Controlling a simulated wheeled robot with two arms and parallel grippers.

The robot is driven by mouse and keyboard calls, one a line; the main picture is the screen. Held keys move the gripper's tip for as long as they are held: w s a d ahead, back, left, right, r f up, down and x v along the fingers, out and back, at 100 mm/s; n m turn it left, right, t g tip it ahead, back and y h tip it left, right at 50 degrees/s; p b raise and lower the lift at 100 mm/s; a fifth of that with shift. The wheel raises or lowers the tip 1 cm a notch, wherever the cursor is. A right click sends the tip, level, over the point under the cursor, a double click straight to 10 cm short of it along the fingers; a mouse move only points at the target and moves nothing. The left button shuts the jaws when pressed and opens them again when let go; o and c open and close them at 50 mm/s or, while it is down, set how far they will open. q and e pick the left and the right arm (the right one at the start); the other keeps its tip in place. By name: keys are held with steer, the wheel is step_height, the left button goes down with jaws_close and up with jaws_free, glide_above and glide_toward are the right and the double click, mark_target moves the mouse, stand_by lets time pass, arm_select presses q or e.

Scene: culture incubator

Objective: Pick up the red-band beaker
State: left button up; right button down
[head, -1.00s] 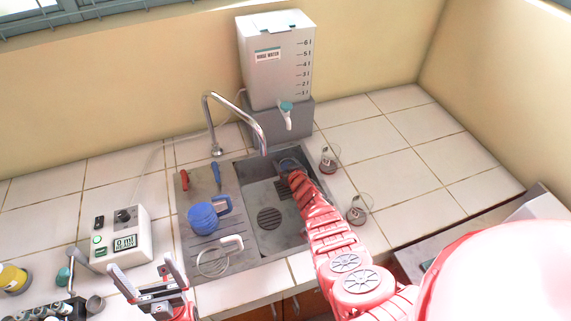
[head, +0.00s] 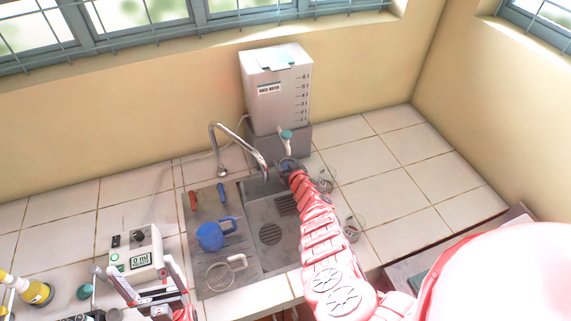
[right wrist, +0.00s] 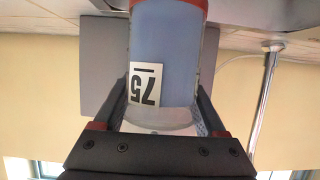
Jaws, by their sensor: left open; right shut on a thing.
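The red-band beaker (right wrist: 165,60) fills the middle of the right wrist view. It is clear, with blue content, a red band and a "75" label that reads upside down in that picture. My right gripper (right wrist: 165,115) is shut on it, one finger on each side. In the head view my right gripper (head: 287,165) is over the back of the sink, just below the tank's tap; the beaker is hard to make out there. My left gripper (head: 133,272) is open and empty at the lower left, in front of the white device.
A rinse-water tank (head: 277,90) with a tap (head: 286,137) and a curved faucet (head: 238,140) stand close to my right gripper. A blue jug (head: 212,236) is on the drainboard. Glassware (head: 351,230) stands right of the sink (head: 272,215). The right counter (head: 400,175) is clear.

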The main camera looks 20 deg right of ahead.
mark_target(285, 163)
steer(key=shift+r+p, duration=0.3)
steer(key=shift+r, duration=0.35)
steer(key=shift+s+f+p, duration=0.15)
steer(key=shift+s+p, duration=0.15)
steer(key=shift+s, duration=0.45)
steer(key=shift+s+p, duration=0.4)
steer(key=shift+s, duration=0.35)
steer(key=shift+s+d, duration=0.2)
steer(key=shift+s, duration=0.45)
steer(key=s+b, duration=0.4)
steer(key=s, duration=0.9)
steer(key=shift+s+d+b, duration=0.15)
steer(key=shift+s+b, duration=0.1)
steer(key=shift+b, duration=0.1)
